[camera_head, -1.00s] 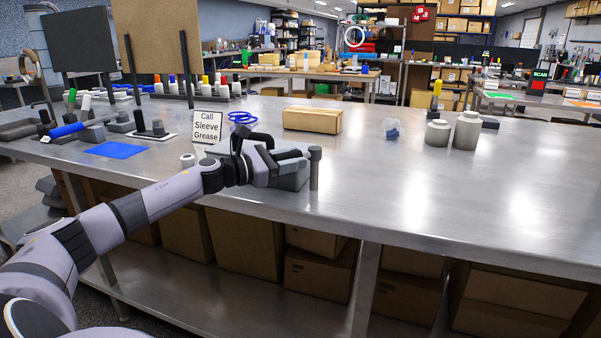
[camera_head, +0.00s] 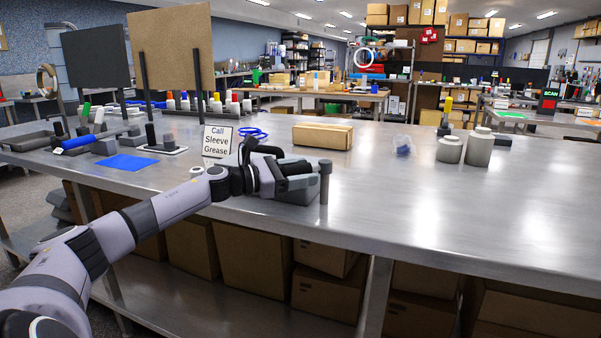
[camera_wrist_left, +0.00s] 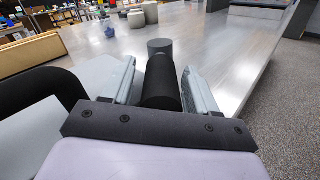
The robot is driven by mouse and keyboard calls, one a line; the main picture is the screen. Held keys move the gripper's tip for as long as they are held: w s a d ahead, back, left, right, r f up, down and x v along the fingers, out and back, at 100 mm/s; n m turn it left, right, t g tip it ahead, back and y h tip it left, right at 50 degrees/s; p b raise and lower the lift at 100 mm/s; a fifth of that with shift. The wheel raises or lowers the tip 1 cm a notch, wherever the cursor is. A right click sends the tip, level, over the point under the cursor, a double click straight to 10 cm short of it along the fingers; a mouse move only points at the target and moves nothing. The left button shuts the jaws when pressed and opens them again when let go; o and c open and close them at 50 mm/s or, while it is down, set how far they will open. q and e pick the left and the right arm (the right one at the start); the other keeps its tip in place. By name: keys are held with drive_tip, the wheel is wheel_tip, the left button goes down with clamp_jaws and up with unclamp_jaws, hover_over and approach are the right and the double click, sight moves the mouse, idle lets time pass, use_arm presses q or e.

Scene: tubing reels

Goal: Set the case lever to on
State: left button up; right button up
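My left gripper (camera_head: 284,176) is at the low grey case (camera_head: 298,193) near the front edge of the bench. In the left wrist view, a thick black cylinder, which looks like the lever's handle (camera_wrist_left: 162,82), lies between the two light grey fingers of my left gripper (camera_wrist_left: 160,88). The fingers are close on both sides of it; I cannot tell whether both touch it. The on and off marks are not visible. My right gripper is not in view.
A sign reading "Call Sleeve Grease" (camera_head: 217,141) stands just behind my left wrist. A cardboard box (camera_head: 322,136), blue rings (camera_head: 252,133) and grey containers (camera_head: 479,149) are farther back. The right part of the bench (camera_head: 430,210) is clear.

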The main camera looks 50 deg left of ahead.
sight(287, 175)
use_arm(q)
drive_tip(key=shift+s+a, duration=0.1)
drive_tip(key=shift+s, duration=0.05)
drive_tip(key=shift+s+a+f+b, duration=0.15)
drive_tip(key=shift+s+a+b, duration=0.05)
drive_tip(key=shift+s+b, duration=0.2)
drive_tip(key=shift+s+a+b, duration=0.1)
drive_tip(key=shift+s+b, duration=0.25)
drive_tip(key=shift+s, duration=0.1)
drive_tip(key=shift+s+a, duration=0.2)
drive_tip(key=shift+s, duration=0.35)
drive_tip(key=shift+s+a+b, duration=0.25)
drive_tip(key=shift+s+b, duration=0.15)
drive_tip(key=shift+s, duration=0.2)
drive_tip(key=shift+p+v, duration=0.4)
drive_tip(key=shift+v, duration=0.5)
drive_tip(key=shift+s+a, duration=0.15)
drive_tip(key=shift+s, duration=0.2)
